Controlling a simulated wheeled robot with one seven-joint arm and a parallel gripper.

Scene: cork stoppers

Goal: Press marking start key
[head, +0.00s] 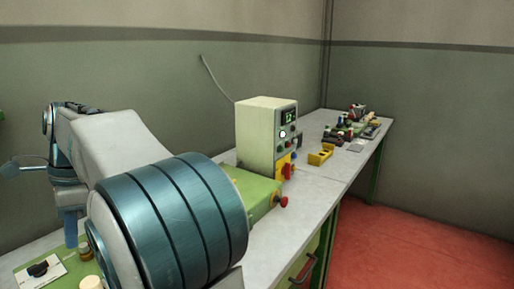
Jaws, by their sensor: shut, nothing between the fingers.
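A cream control box (263,140) stands on the bench at the middle of the head view. Its front has a small lit display (289,116), a bright round white-green button (283,134), and a few small dark and red controls. A red knob (288,171) sits low on it. I cannot read labels, so I cannot tell which control is the marking start key. My gripper (70,232) points down at the far left, its narrow blue fingers together and empty. It is well apart from the box. My arm hides part of the bench.
A green machine base (250,190) with a red knob (281,202) lies in front of the box. A yellow block (320,155) and several small items stand farther right. A black knob on a white plate (39,270) is at lower left. Bare bench top (335,175) shows at right.

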